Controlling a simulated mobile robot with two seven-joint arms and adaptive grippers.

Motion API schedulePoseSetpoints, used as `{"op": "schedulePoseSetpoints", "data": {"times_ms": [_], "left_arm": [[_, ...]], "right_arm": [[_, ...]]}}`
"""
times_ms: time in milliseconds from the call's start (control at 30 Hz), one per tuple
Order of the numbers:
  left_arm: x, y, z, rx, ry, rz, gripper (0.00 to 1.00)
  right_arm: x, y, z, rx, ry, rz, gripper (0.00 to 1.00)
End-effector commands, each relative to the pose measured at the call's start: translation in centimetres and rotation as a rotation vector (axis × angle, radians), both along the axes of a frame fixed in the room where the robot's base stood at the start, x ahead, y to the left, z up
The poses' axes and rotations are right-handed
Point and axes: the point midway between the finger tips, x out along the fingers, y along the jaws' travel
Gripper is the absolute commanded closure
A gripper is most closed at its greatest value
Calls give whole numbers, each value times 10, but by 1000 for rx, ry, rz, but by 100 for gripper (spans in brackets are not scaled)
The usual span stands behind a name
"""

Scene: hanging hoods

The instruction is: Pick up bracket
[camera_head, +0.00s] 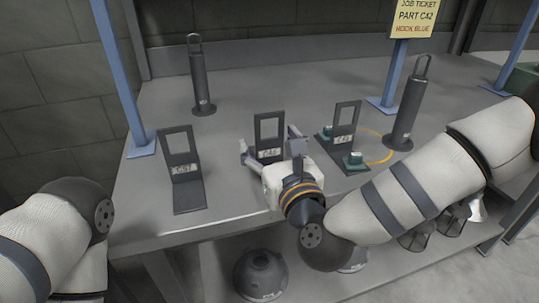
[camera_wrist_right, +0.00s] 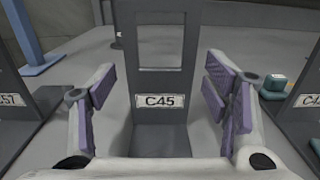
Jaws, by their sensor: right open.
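Three dark grey L-shaped brackets with a window opening stand on the table. The left bracket (camera_head: 166,150) has a label that looks like C57. The middle bracket (camera_head: 258,130) reads C45 in the right wrist view (camera_wrist_right: 122,60). The right bracket (camera_head: 356,115) has a label starting C4, its last digit unclear, with small green-and-white blocks by it. My right gripper (camera_head: 270,143) is open at the C45 bracket. In the right wrist view its purple-padded fingers (camera_wrist_right: 160,85) stand either side of that bracket, with gaps. My left gripper is out of view; only its arm shows.
A yellow ticket (camera_head: 414,16) reads "JOB TICKET PART C42 HOOK BLUE". Two dark posts with loops, one back left (camera_head: 203,85) and one right (camera_head: 408,105), stand on the table (camera_head: 285,88). Blue uprights rise at the sides. Dark domes (camera_head: 260,272) sit below.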

Motion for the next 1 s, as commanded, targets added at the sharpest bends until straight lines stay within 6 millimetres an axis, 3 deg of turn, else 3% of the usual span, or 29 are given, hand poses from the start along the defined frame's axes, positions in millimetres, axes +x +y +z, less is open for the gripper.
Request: {"op": "schedulePoseSetpoints", "data": {"times_ms": [267, 567, 867, 1000], "left_arm": [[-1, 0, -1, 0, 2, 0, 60], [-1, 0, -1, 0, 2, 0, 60], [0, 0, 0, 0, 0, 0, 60], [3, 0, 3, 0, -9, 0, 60]], "right_arm": [[5, 2, -2, 0, 4, 1, 32], [5, 1, -2, -1, 4, 1, 100], [5, 1, 3, 0, 0, 0, 100], [5, 1, 23, 2, -3, -1, 100]]}}
